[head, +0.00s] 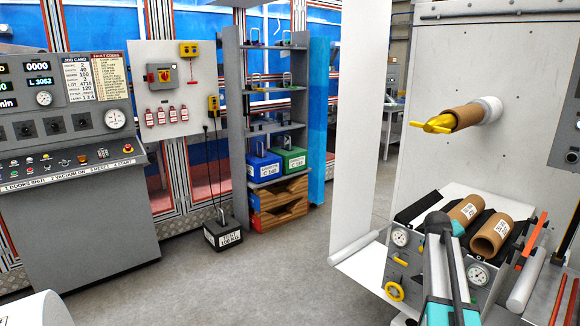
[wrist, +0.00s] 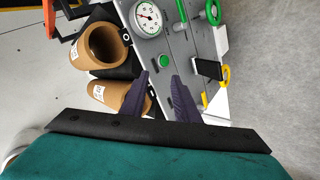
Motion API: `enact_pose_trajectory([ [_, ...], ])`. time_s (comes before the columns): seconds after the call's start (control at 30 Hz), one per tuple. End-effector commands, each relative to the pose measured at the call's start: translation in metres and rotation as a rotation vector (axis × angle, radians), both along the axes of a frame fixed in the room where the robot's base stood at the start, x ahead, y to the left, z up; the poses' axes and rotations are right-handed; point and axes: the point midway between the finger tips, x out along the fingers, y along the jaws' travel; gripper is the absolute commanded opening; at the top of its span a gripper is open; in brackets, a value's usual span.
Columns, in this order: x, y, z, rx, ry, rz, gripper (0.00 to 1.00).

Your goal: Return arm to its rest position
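My gripper (wrist: 159,82) shows in the wrist view as two dark fingers standing apart with nothing between them. It is open in front of a grey panel with a white dial gauge (wrist: 147,15) and a green button (wrist: 162,61). Two brown cardboard cores (wrist: 104,45) lie to the left of the fingers, the lower one partly behind the left finger. In the head view my arm (head: 446,270), teal and grey, reaches up at the lower right before the gauge panel (head: 480,296). I cannot make out the fingers there.
Labelled brown cores (head: 490,236) rest on the machine's shelf beside my arm. A brown core with a yellow-ended shaft (head: 462,118) projects above. A black test weight (head: 222,234) stands on the floor by a shelf rack (head: 237,120). The central floor (head: 270,275) is clear.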

Motion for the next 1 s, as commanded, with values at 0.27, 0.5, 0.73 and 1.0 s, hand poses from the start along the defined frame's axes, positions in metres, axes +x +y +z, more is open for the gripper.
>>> enact_pose_trajectory([
  [0.27, -0.008, 0.076, -0.11, 0.088, 0.108, 0.056, 0.28],
  [0.5, -0.031, 0.139, -0.195, 0.159, 0.2, 0.094, 0.28],
  [0.73, -0.066, 0.198, -0.269, 0.225, 0.296, 0.118, 0.28],
  [1.0, -0.124, 0.261, -0.347, 0.297, 0.41, 0.133, 0.28],
])
